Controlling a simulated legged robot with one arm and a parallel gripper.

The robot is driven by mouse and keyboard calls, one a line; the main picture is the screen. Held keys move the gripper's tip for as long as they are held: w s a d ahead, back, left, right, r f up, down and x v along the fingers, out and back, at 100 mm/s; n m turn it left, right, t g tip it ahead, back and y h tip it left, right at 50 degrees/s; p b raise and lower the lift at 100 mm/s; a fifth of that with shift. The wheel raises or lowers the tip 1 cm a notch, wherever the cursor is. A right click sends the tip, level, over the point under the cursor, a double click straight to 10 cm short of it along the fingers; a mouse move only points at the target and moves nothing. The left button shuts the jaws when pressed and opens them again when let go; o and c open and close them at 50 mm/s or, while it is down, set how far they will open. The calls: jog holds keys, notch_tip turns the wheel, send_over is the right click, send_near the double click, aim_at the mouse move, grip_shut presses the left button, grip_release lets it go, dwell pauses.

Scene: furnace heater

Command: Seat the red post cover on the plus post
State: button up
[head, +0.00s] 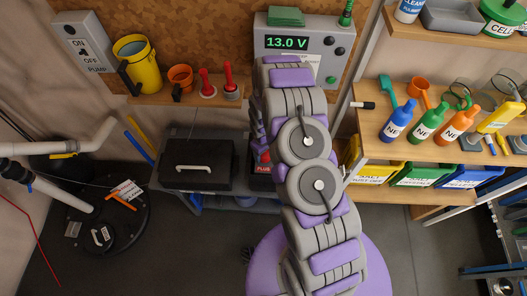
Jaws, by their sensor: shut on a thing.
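A box with a PLUS label (263,169) stands on the low bench, mostly hidden behind my arm. A small red piece (265,157), which looks like the red post cover, shows just above that label. My gripper (262,148) is down beside this red piece, largely hidden by my arm links. It is shut on the red piece. The plus post itself is hidden, and I cannot tell whether the cover touches it or is above it.
A black case (197,164) stands left of the PLUS box. A shelf behind holds a yellow mug (137,62), an orange cup (180,79) and red-handled items (228,76). A meter (287,43) reads 13.0 V. Bottles (427,122) and bins stand right.

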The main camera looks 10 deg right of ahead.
jog(key=shift+f, duration=0.85)
dwell(0.7)
jog(key=o, duration=1.1)
notch_tip(320, 180, up, 17)
jog(key=p, duration=0.1)
jog(key=shift+r, duration=0.15)
jog(key=shift+c, duration=0.4)
dwell(0.8)
